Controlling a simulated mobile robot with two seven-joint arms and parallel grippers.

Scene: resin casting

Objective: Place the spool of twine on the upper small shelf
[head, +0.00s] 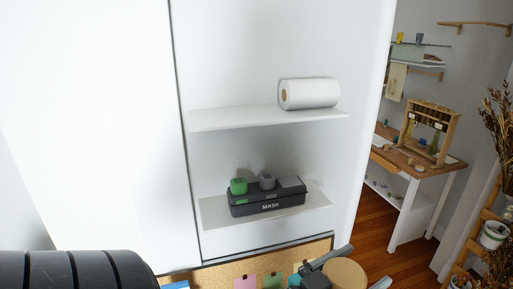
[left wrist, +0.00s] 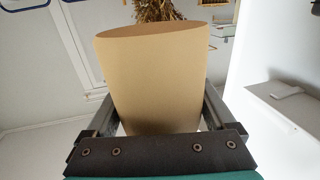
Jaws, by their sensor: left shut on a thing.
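The upper small shelf (head: 235,118) is a white board on the white wall in the head view. My left gripper (head: 352,270) is low in the head view, below and in front of both shelves. It is shut on a tan round thing (head: 344,274), which looks like the spool of twine; its round end faces up towards the head camera. In the left wrist view the same plain tan cylinder (left wrist: 155,80) sits between the two dark fingers. No twine strands can be made out. My right gripper is not in view.
A white paper roll (head: 312,94) lies on the right part of the upper shelf; its left part is bare. The lower shelf (head: 215,212) holds a dark box marked MASK (head: 268,199) with small items on top. A corkboard (head: 215,277) is below.

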